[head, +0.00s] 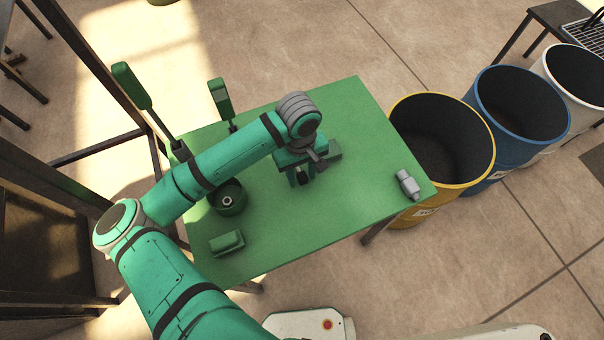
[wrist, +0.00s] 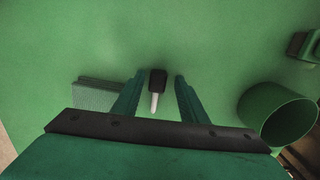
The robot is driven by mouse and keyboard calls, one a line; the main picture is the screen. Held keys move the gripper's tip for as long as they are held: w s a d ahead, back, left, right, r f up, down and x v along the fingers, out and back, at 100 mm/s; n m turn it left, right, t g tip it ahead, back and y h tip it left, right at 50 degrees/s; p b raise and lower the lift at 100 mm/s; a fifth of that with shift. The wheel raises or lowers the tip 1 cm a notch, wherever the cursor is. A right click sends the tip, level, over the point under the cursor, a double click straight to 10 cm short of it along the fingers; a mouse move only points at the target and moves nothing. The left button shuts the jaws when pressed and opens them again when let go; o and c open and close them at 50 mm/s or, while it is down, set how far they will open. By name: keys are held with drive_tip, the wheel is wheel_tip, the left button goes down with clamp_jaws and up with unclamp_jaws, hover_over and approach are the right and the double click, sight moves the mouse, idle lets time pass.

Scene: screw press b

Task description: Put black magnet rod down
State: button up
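The black magnet rod (wrist: 157,81) has a black head and a pale, thin shaft. In the wrist view it is between the two fingers of my gripper (wrist: 160,77), with narrow gaps showing beside its head. The fingers stand apart. Whether the rod touches the table (wrist: 215,45) is hard to tell. In the head view my gripper (head: 304,178) points down over the middle of the green table (head: 300,235), and the rod cannot be made out clearly there.
A green round cup (head: 229,203) and a green block (head: 227,243) are on the table's left part. A grey metal part (head: 408,184) lies near the right edge. Yellow (head: 445,197), blue (head: 516,152) and white (head: 590,115) drums stand beyond. The front table area is clear.

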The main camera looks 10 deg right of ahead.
sight(301, 174)
wheel_tip(301, 174, up, 12)
drive_tip(key=shift+w+f, duration=0.2)
drive_tip(key=shift+w, duration=0.15)
idle(0.6)
